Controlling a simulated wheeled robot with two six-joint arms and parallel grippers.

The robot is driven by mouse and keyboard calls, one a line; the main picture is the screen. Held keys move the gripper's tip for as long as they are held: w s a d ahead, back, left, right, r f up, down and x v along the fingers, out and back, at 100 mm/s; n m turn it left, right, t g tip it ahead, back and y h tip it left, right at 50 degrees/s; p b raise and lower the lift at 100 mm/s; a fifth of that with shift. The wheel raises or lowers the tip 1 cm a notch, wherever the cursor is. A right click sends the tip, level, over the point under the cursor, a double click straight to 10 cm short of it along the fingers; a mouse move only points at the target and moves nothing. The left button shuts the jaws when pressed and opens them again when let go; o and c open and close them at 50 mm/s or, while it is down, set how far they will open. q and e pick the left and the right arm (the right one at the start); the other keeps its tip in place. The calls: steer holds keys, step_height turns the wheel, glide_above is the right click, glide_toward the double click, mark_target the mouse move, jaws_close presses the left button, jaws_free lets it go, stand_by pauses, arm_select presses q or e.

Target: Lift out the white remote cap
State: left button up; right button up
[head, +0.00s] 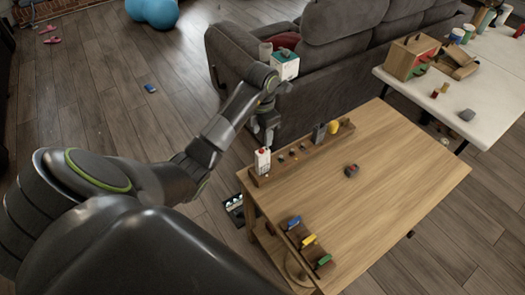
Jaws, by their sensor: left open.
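A small white upright piece with a red spot on top, which looks like the white remote cap (262,161), stands at the near left end of a long wooden rack (297,158). The rack lies along the left edge of the wooden table (395,165). My left gripper (267,136) is open and points down, just above the white piece in the picture. I see nothing between its fingers. Whether it touches the piece is too small to tell, but they look apart. My right gripper is not in view.
The rack also holds a dark grey piece (319,134) and a yellow piece (333,127). A small dark and red object (351,171) lies mid-table. A grey sofa (325,85) is behind. Most of the tabletop is clear.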

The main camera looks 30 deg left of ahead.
mark_target(262, 149)
arm_select(q)
steer(key=shift+f+b, duration=1.9)
steer(key=shift+f, duration=0.45)
step_height(262, 149, down, 3)
steer(key=shift+d+r+b, duration=0.15)
steer(key=shift+r+b, duration=0.05)
steer(key=shift+b, duration=0.5)
steer(key=shift+w+f, duration=0.1)
steer(key=shift+f, duration=0.35)
steer(key=shift+c, duration=0.3)
steer(key=c, duration=0.9)
steer(key=shift+r, duration=0.1)
